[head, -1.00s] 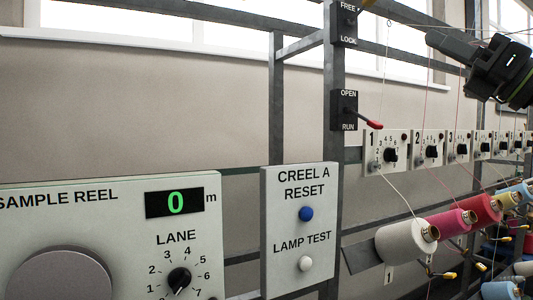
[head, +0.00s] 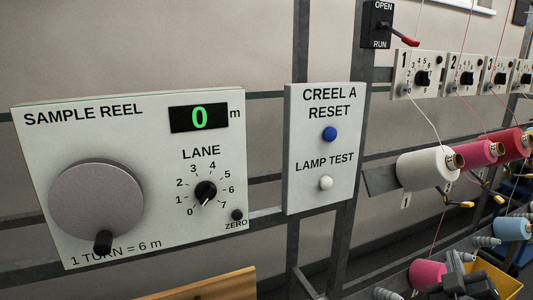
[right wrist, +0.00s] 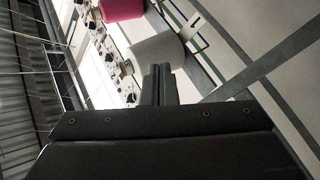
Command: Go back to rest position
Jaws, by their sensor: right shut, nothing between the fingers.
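My right gripper (head: 458,272) shows at the lower right edge of the head view, dark and partly cut off. It is in front of the lower yarn cones and away from the panels. In the right wrist view its two fingers (right wrist: 158,82) are together with nothing between them. Beyond their tips is a white yarn cone (right wrist: 158,50), with a pink cone (right wrist: 121,8) farther up. My left gripper is not in view.
The sample reel panel (head: 60,122) reads 0. Beside it is the Creel A panel (head: 318,190) with blue and white buttons. A red-tipped lever (head: 405,40), numbered dial boxes (head: 420,75) and yarn cones (head: 425,165) are at right. A yellow bin (head: 500,278) is low right.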

